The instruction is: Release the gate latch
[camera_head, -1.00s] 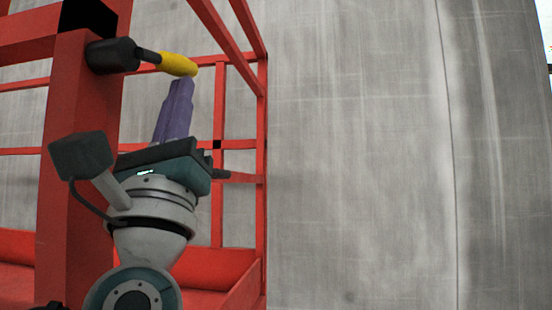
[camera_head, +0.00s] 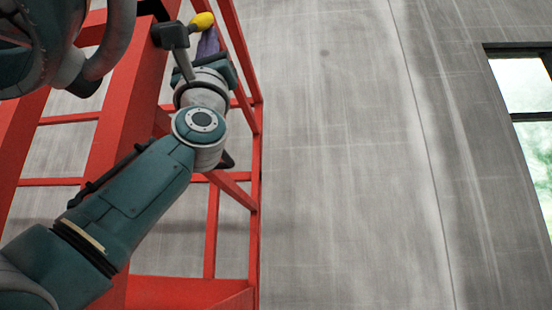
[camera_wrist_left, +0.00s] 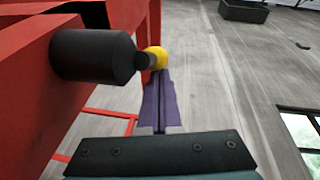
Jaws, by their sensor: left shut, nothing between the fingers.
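The gate latch is a black cylinder (camera_wrist_left: 93,55) on the red frame, with a thin dark rod ending in a yellow knob (camera_wrist_left: 157,57). My left gripper (camera_head: 207,42) has purple fingers, shut and empty, pointing up at the knob. In the left wrist view its fingertips (camera_wrist_left: 156,74) are right at the knob's near side; I cannot tell whether they touch. My right gripper is not in view.
The red gate frame (camera_head: 122,95) stands close on the left, with thin bars behind my arm. A grey wall (camera_head: 330,150) and a window (camera_head: 530,100) lie to the right. A dark box (camera_wrist_left: 243,11) shows at the wrist view's top. Space right of the gripper looks open.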

